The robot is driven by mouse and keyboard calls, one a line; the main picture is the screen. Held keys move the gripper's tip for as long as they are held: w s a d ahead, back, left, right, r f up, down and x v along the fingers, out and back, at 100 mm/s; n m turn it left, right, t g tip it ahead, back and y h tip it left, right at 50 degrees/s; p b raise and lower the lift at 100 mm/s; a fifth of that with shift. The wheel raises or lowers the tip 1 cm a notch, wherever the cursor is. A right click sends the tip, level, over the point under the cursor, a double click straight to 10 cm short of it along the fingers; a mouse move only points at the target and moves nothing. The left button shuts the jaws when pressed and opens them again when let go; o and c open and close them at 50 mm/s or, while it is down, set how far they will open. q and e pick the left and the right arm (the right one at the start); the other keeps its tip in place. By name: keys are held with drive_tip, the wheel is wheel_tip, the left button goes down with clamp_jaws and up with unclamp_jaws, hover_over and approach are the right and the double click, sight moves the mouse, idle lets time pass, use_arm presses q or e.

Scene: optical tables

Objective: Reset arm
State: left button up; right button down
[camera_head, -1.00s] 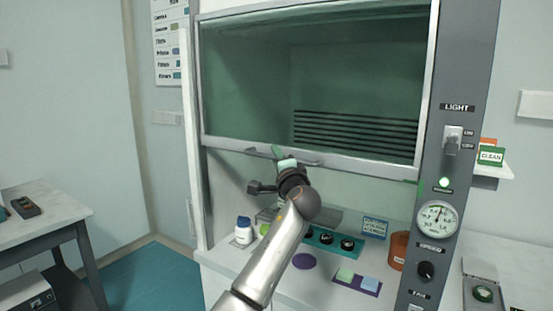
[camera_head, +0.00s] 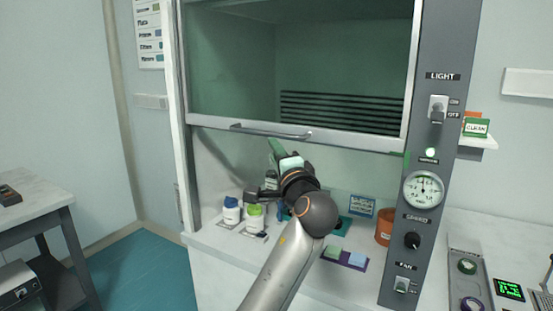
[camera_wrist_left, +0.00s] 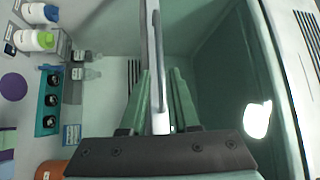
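My left gripper (camera_head: 281,151) is in front of the fume hood opening, just below the sash handle (camera_head: 270,132). Its green fingers are apart. In the left wrist view the fingers (camera_wrist_left: 158,82) stand on either side of a pale sash bar (camera_wrist_left: 157,50) in the picture, with gaps on both sides; I cannot tell the depth between them. Nothing is held. The glass sash (camera_head: 300,75) is partly raised, with open space below its lower rail. My right gripper is in neither view.
On the hood floor stand a white bottle with a blue cap (camera_head: 232,210), a green-capped bottle (camera_head: 254,216) and an orange-brown container (camera_head: 384,226). A control panel (camera_head: 428,190) is at the right. A side table (camera_head: 35,198) stands at the left, with clear floor between.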

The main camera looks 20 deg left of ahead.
use_arm(q)
drive_tip(key=shift+s+d, duration=0.2)
drive_tip(key=shift+s, duration=0.05)
drive_tip(key=shift+f, duration=0.1)
